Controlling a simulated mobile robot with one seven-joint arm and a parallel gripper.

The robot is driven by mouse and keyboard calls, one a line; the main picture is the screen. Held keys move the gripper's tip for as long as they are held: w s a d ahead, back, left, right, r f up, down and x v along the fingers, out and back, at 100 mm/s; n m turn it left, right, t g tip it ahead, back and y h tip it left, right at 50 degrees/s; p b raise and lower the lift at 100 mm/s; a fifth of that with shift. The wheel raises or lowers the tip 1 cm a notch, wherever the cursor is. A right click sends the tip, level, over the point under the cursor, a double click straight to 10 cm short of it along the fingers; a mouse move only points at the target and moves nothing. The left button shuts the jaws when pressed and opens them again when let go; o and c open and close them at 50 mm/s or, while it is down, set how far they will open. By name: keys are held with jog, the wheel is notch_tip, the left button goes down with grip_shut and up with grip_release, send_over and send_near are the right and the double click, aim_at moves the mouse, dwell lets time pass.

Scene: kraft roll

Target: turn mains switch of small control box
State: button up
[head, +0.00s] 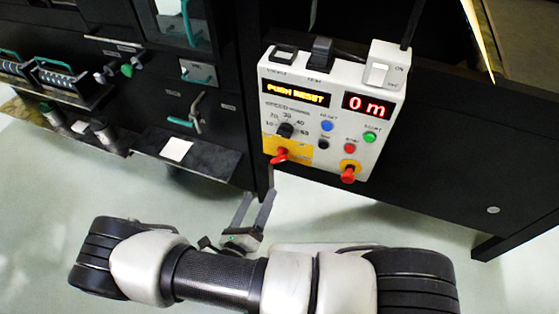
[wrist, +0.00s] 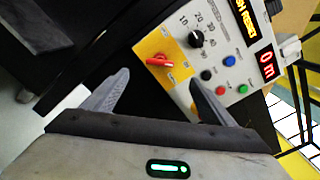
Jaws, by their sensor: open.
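The small control box (head: 325,80) is light grey and shows in the upper middle of the head view. A red rotary handle on a yellow plate, which looks like the mains switch (head: 280,156), sits at its lower left. In the wrist view the red handle (wrist: 159,61) lies roughly sideways on its yellow plate, just beyond and between the fingertips. My gripper (head: 259,195) is open and empty, below the box's lower left corner, apart from the handle. Its fingers also show in the wrist view (wrist: 158,82).
The box carries a black speed knob (head: 285,130), several coloured buttons and a red knob on yellow (head: 348,174) at lower right. Its displays read "PUSH RESET" and "0 m". A black machine with levers (head: 187,121) stands at left. Pale floor is free below.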

aim_at(276, 161)
jog(key=b+x, duration=0.1)
jog(key=x, duration=1.5)
jog(key=c, duration=1.1)
jog(key=shift+o, duration=0.2)
